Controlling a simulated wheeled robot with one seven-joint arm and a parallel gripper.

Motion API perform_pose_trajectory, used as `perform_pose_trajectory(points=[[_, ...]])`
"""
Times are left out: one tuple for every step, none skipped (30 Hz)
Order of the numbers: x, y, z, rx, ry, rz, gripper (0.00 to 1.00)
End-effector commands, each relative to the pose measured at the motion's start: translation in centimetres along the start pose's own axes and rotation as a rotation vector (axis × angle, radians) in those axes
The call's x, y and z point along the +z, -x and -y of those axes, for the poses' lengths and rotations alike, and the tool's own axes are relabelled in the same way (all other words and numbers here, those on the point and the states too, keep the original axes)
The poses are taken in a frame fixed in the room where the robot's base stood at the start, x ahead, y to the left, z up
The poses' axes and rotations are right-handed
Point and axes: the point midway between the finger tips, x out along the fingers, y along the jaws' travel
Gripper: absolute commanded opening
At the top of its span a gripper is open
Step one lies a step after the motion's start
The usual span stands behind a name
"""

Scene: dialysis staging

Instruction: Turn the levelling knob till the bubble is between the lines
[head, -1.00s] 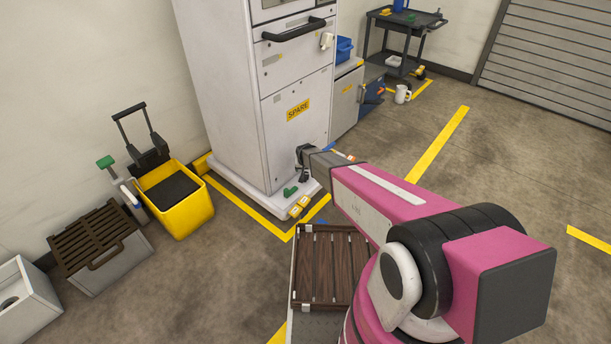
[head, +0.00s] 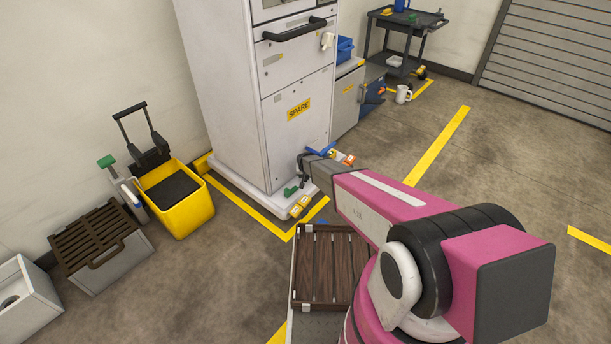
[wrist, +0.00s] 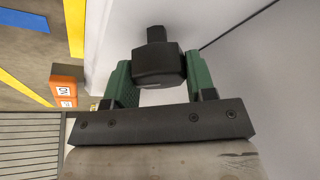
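The black knob (wrist: 158,66) is in the middle of the wrist view, beside a pale panel. The green-padded fingers of my gripper (wrist: 160,80) stand on either side of it and appear to touch both sides. In the head view my gripper (head: 304,168) is low at the front of the tall white cabinet (head: 230,100), which has a yellow SPARE label (head: 298,110). My arm partly covers that spot. I cannot make out a bubble or its lines in either view.
An orange block (wrist: 66,86) lies near the cabinet, beside a blue piece (head: 322,150). A slatted brown crate top (head: 333,265) is close to my arm. A yellow bucket (head: 180,215) stands at left. Open floor lies to the right.

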Motion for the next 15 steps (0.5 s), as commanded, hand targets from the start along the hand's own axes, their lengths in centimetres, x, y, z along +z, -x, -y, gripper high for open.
perform_pose_trajectory(points=[[0.00, 0.02, 0.00, 0.000, 0.000, 0.000, 0.27], [0.00, 0.01, 0.00, 0.000, 0.000, 0.000, 0.27], [-0.01, 0.02, 0.00, 0.001, -0.001, 0.000, 0.27], [-0.01, 0.02, 0.01, 0.001, -0.003, 0.000, 0.27], [-0.01, 0.02, 0.01, 0.002, -0.005, 0.000, 0.27], [-0.01, 0.02, 0.02, 0.004, -0.010, 0.000, 0.27], [-0.01, 0.02, 0.03, 0.006, -0.015, 0.000, 0.27], [-0.01, 0.02, 0.03, 0.009, -0.023, 0.000, 0.27], [-0.02, 0.02, 0.03, 0.014, -0.033, 0.000, 0.27], [-0.02, 0.02, 0.04, 0.018, -0.043, 0.000, 0.27], [-0.02, 0.02, 0.05, 0.023, -0.055, 0.000, 0.27], [-0.02, 0.02, 0.07, 0.031, -0.073, 0.000, 0.27], [-0.02, 0.02, 0.07, 0.038, -0.088, 0.000, 0.27], [-0.02, 0.02, 0.08, 0.045, -0.106, 0.001, 0.27], [-0.02, 0.02, 0.10, 0.055, -0.130, 0.001, 0.27]])
